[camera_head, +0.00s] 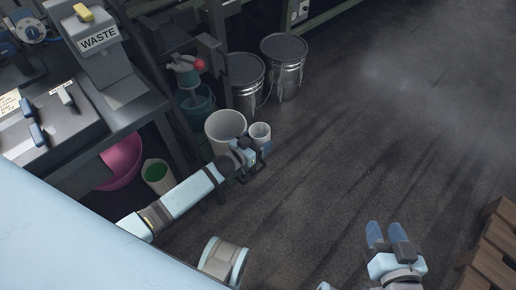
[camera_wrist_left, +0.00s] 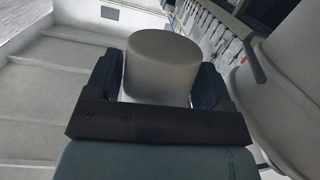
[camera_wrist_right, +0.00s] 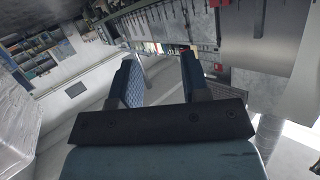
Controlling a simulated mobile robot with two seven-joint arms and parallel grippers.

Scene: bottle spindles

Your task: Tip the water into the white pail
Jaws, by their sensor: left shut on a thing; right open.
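The white pail (camera_head: 222,122) stands open-topped on the dark floor beside the bench in the head view. A smaller pale cup (camera_head: 260,131) is just right of it, roughly upright. My left gripper (camera_head: 250,160) is shut on this cup. In the left wrist view the cup (camera_wrist_left: 165,60) sits between both fingers. I cannot make out the water inside it. A large pale curved surface fills the right of that view; I cannot tell for sure whether it is the pail. My right gripper (camera_head: 390,238) is open and empty, low at the right; its spread fingers show in the right wrist view (camera_wrist_right: 162,82).
Two metal drums (camera_head: 284,64) stand behind the pail. A teal bucket (camera_head: 199,106), a pink tub (camera_head: 122,163) and a white container with green inside (camera_head: 157,173) are left by the bench (camera_head: 115,103). A wooden crate (camera_head: 492,262) is far right. The middle floor is clear.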

